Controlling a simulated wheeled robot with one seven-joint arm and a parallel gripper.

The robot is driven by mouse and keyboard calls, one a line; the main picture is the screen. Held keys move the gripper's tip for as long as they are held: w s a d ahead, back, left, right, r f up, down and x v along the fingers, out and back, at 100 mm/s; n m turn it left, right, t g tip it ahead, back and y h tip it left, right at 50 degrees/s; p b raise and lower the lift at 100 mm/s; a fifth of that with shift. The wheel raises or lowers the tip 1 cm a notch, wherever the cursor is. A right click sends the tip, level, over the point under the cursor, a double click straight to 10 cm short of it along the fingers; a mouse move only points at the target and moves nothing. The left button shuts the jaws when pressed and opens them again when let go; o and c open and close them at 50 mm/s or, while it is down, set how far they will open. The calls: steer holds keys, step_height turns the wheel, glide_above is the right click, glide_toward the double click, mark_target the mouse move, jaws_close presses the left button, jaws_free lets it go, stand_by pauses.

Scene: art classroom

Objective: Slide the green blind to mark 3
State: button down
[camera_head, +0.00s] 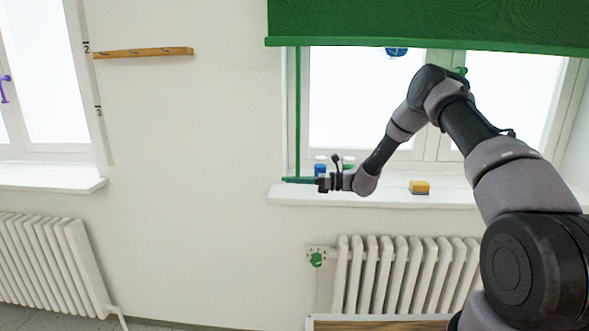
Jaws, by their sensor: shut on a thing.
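The green blind (430,22) hangs over the top of the right window, its straight lower edge level and well above the sill. A thin green rod or cord (298,115) hangs down the window's left side to a short green horizontal handle (299,180) just above the sill. My gripper (320,184) is at the right end of this handle and shut on it; the fingers are small and dark, so the exact hold is hard to see. Mark 3 (99,111) and mark 2 (86,48) show on a strip beside the left window.
A blue-and-white jar (320,167) stands close behind my gripper on the sill (460,197). A yellow-and-blue sponge (419,187) lies further right. A radiator (400,275) is below. A wooden hook rail (145,52) is on the bare wall.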

steer(key=shift+w+d+f, duration=0.1)
steer(key=shift+f, duration=0.2)
steer(key=c, duration=0.8)
jaws_free()
steer(key=d, duration=1)
steer(key=shift+s+d, duration=0.2)
steer(key=shift+d, duration=0.15)
